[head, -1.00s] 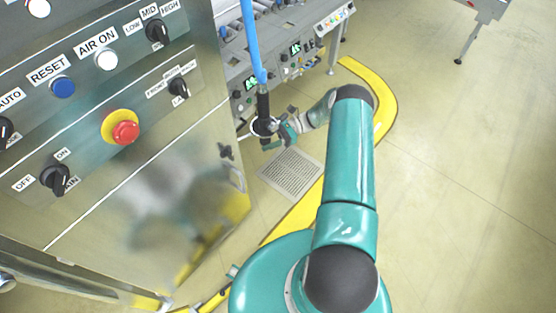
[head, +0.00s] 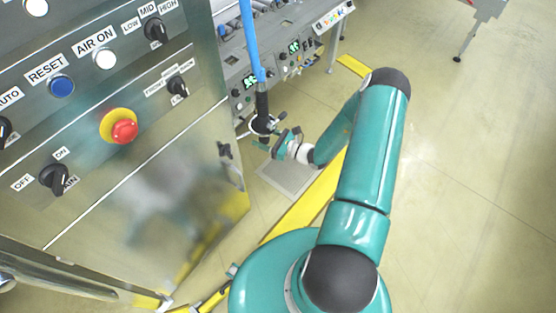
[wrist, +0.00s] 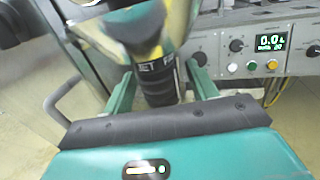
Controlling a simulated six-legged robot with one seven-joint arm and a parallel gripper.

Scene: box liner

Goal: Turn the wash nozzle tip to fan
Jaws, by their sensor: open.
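The wash nozzle (head: 262,103) is black and hangs upright at the end of a blue hose (head: 249,40) in the head view. In the wrist view its dark ribbed tip (wrist: 158,84) carries white lettering that reads "JET" and part of a second word starting with F. My gripper (wrist: 159,72) is open, with one green finger on each side of the tip; I cannot tell whether either finger touches it. In the head view my gripper (head: 276,143) is small and sits just below the nozzle's holder ring (head: 263,125).
A steel control cabinet (head: 140,190) with knobs, buttons and a red emergency stop (head: 124,132) stands at left. A console (head: 290,50) with green displays is behind the nozzle. A floor grate (head: 290,178) and yellow floor marking (head: 315,200) lie below. Open floor is at right.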

